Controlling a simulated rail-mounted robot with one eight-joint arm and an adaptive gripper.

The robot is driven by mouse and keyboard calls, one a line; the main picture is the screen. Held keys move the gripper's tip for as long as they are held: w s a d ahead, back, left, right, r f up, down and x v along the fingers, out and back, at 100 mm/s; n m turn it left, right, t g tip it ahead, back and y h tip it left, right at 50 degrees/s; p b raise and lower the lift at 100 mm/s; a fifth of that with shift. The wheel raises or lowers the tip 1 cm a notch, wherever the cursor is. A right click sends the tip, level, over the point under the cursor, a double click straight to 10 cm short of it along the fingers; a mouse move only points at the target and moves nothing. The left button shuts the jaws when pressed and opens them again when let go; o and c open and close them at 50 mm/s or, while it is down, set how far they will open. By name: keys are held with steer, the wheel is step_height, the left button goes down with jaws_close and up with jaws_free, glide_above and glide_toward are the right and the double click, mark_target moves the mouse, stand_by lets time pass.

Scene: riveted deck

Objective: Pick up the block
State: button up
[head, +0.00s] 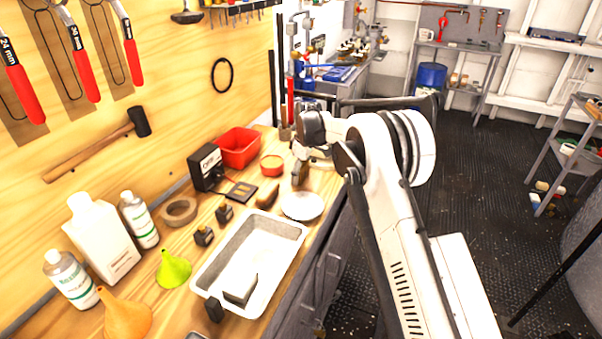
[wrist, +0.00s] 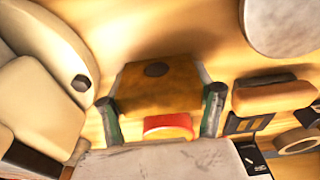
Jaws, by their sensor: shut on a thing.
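The block (wrist: 158,88) is yellow-brown with a dark round spot on its face. It sits between the two fingers of my gripper (wrist: 160,112) in the wrist view, one finger against each side. My gripper is shut on it. In the head view, my gripper (head: 301,166) is over the wooden bench beside the white plate, and the block is small and mostly hidden there. A shadow lies on the wood beside the block in the wrist view. I cannot tell whether the block touches the bench.
A white plate (head: 302,205), a red tin (head: 272,165), a brown-topped brush (head: 267,196) and a red bin (head: 238,147) are close by. A black box (head: 207,167) stands left. A white tray (head: 283,254) lies nearer me.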

steer(key=shift+c, duration=1.4)
steer(key=shift+r, duration=0.1)
